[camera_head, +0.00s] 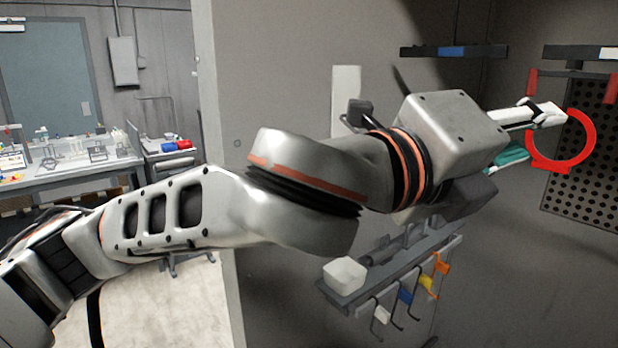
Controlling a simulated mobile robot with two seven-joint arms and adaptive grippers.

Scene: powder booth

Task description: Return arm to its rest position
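My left arm reaches from the lower left across the view to the upper right. My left gripper (550,116) is at the far right, with its pale fingers at the upper left edge of a red ring (590,140). The fingers overlap the ring in the picture. I cannot tell whether they touch it or how far they are parted. A teal thing (508,157) shows just below the gripper, partly hidden by my wrist. My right gripper is not in view.
A grey shelf (345,297) with a white container (345,274) and coloured hooks sits below my arm. Wall shelves (425,52) and a perforated panel (570,190) are at the right. A wall edge (215,120) stands behind my forearm. A workbench (75,172) is at the far left.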

